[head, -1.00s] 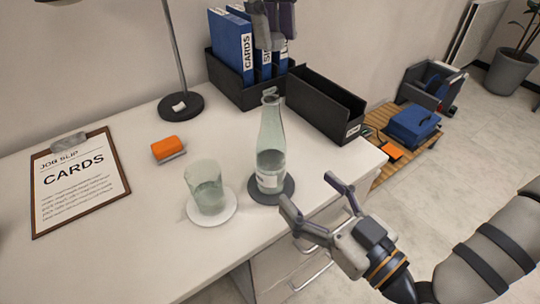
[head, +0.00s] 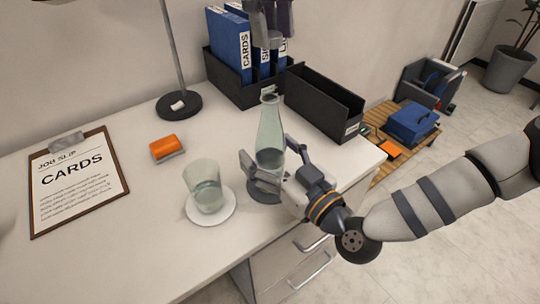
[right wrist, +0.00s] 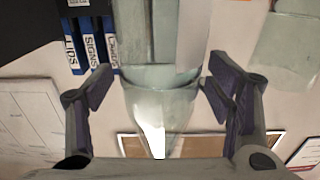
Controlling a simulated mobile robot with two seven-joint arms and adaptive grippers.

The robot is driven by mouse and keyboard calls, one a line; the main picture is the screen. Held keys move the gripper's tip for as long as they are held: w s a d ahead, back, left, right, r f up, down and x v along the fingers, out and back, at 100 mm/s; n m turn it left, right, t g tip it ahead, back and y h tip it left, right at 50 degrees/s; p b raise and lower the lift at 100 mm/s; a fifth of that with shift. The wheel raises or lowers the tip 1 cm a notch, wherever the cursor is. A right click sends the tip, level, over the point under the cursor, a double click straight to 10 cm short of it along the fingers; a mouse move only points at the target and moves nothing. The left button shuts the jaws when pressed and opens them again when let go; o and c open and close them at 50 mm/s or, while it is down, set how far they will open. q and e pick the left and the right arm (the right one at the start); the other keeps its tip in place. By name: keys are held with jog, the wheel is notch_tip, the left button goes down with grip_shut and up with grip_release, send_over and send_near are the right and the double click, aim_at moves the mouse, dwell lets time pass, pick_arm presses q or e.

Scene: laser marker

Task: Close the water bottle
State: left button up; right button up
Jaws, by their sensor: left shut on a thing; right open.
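The clear glass water bottle (head: 270,128) stands upright on a dark round coaster (head: 262,196) near the desk's front edge. Its mouth looks uncovered. My right gripper (head: 269,156) is open, with one finger on each side of the bottle's lower body. In the right wrist view the bottle (right wrist: 160,100) lies between the two open fingers (right wrist: 159,85), with gaps visible on both sides. My left gripper (head: 274,20) is above the bottle at the top edge. It is shut on a small grey piece, apparently the cap (head: 275,40), apart from the bottle's mouth.
A glass of water (head: 204,188) stands on a white coaster (head: 211,212) left of the bottle. A black binder box (head: 232,92) and an empty black box (head: 322,104) stand behind. An orange block (head: 166,148), lamp base (head: 179,106) and clipboard (head: 118,190) are to the left.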

jog(key=shift+c, duration=0.5)
grip_shut()
pick_arm(q)
jog(key=shift+f, duration=2.5)
jog(key=shift+f, duration=0.9)
jog(key=shift+f, duration=0.55)
